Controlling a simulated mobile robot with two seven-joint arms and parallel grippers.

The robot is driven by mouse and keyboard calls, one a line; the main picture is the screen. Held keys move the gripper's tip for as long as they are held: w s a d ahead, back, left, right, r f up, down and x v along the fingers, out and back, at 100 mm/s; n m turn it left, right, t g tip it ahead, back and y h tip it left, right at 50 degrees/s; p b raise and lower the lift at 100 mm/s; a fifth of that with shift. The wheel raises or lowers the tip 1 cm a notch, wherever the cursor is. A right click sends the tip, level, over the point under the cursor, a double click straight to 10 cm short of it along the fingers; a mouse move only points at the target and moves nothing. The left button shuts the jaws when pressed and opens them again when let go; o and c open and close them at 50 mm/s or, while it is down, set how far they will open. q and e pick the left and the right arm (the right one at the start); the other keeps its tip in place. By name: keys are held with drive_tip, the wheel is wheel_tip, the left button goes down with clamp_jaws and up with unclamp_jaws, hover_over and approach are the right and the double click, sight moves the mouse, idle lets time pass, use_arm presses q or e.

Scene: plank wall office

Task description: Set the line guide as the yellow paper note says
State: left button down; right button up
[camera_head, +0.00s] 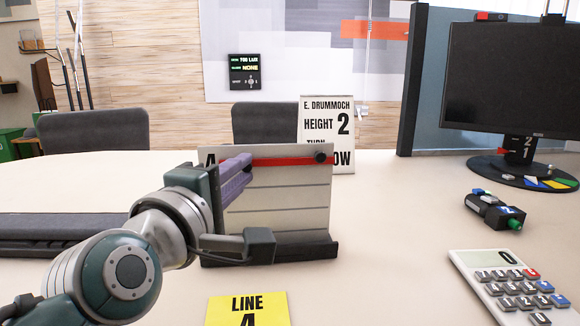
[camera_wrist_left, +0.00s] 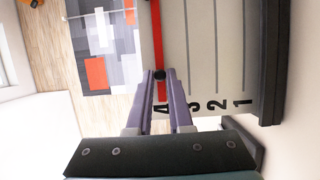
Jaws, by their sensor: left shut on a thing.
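The copy stand (camera_head: 285,205) is an upright cream board with ruled lines and a dark foot. The red line guide (camera_head: 290,161) lies across its top, level with the numeral 4, with a black knob at its right end. The yellow note (camera_head: 247,310) on the desk reads LINE 4; its lower part is cut off. My left gripper (camera_head: 247,162) is at the board's upper left. In the wrist view, its purple fingers (camera_wrist_left: 160,78) are shut at a dark knob on the red guide (camera_wrist_left: 157,40), by the 4. Numerals 3, 2 and 1 show beside it. My right gripper is out of view.
A sign (camera_head: 342,130) reading HEIGHT 2 stands behind the board, partly hidden. A monitor (camera_head: 515,80), a small dark device (camera_head: 495,211) and a calculator (camera_head: 510,285) are at the right. Desk between board and calculator is clear. A dark slab (camera_head: 70,235) lies at left.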

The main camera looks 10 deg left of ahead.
use_arm(q)
drive_tip(key=shift+r, duration=0.15)
drive_tip(key=c, duration=0.8)
unclamp_jaws()
drive_tip(key=s, duration=0.3)
drive_tip(key=s+p, duration=0.1)
drive_tip(key=s, duration=0.2)
drive_tip(key=s+p, duration=0.1)
drive_tip(key=s, duration=0.3)
drive_tip(key=shift+a, duration=0.3)
drive_tip(key=shift+w, duration=0.1)
